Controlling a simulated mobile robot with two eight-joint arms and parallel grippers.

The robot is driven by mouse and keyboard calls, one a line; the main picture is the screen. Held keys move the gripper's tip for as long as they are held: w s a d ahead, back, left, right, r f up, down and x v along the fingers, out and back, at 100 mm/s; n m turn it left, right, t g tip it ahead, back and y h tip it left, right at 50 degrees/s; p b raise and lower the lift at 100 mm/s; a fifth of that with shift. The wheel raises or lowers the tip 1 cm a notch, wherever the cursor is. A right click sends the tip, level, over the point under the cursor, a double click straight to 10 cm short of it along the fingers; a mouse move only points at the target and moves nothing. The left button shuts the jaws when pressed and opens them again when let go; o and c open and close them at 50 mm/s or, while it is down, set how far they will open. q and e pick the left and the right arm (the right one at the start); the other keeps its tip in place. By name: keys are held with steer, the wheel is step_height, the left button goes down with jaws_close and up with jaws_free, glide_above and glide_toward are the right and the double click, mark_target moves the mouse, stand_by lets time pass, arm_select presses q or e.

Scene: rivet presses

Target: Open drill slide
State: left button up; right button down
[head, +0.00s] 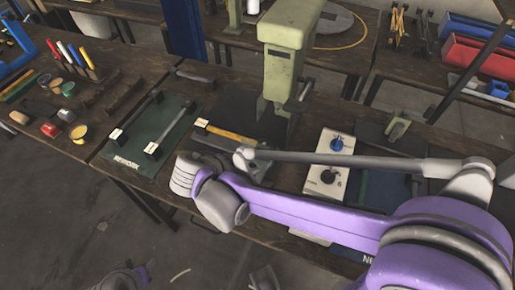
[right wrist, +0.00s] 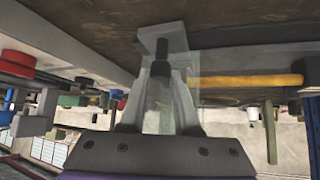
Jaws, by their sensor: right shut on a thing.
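A pale green press (head: 287,45) stands at the middle of the workbench. In front of it lies a yellow bar (head: 228,132), with a black block that bears a white label (head: 202,122) at its left end. The yellow bar also shows at the right of the right wrist view (right wrist: 252,82). I cannot tell which part is the drill slide. My right gripper (right wrist: 165,65) is shut on a dark upright handle (right wrist: 161,58) with a pale bracket, at the bench edge. In the head view my purple right arm partly hides this spot.
Coloured markers and small pots lie at far left. Red (head: 472,62) and blue bins stand at back right.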

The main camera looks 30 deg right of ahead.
steer(key=shift+s+a, duration=0.3)
steer(key=shift+a, duration=0.1)
steer(key=shift+s+a, duration=0.15)
steer(key=c, duration=0.6)
jaws_free()
steer(key=shift+r, duration=0.1)
steer(key=p+v, duration=0.1)
steer(key=v, duration=0.9)
steer(key=shift+a+r, duration=0.2)
steer(key=shift+a, duration=0.05)
